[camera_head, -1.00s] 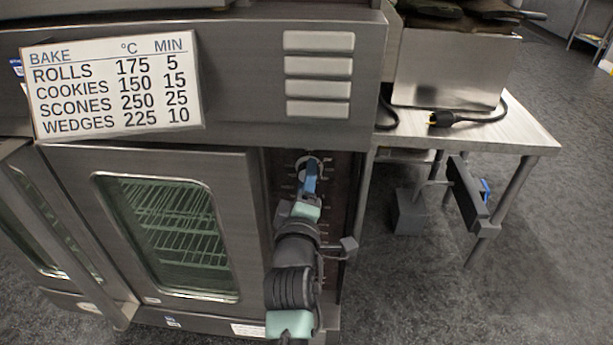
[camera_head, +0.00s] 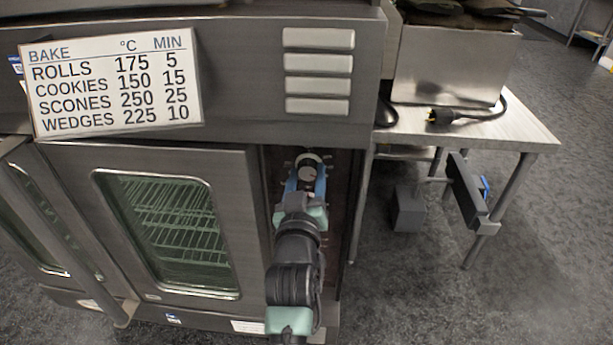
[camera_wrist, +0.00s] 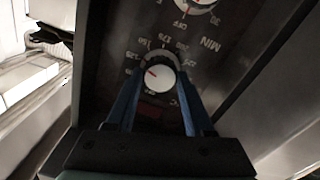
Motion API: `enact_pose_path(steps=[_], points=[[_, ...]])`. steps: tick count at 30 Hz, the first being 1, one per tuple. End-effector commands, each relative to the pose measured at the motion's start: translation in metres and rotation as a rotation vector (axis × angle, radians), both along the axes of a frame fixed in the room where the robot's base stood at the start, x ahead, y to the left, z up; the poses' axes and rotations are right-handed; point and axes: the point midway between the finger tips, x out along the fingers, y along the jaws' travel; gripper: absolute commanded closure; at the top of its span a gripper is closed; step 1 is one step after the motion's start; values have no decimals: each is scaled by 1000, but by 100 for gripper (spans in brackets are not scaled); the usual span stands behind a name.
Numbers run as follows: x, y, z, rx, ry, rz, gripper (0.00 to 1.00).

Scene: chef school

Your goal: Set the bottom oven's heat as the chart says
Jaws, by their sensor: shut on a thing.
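The chart (camera_head: 112,84) on the oven front reads BAKE, °C, MIN: rolls 175, 5; cookies 150, 15; scones 250, 25; wedges 225, 10. A white round heat dial (camera_head: 308,172) is on the dark control strip right of the oven door. In the wrist view the heat dial (camera_wrist: 155,77) has a red pointer mark and a °C scale around it, upside down and partly hidden. My gripper (camera_head: 306,186) has its blue fingers on opposite sides of this dial, shut on it. I cannot read the exact setting.
A second dial (camera_wrist: 192,4), marked MIN, is cut by the top edge of the wrist view. The oven door (camera_head: 155,220) is closed at left.

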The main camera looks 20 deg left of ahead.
Motion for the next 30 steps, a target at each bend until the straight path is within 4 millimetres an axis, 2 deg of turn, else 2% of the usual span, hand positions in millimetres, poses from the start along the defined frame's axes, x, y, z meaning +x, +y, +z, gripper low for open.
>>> enact_pose_path(steps=[21, 30], points=[[0, 0, 0, 648, 188, 1, 100], [0, -1, 0, 855, 247, 1, 100]])
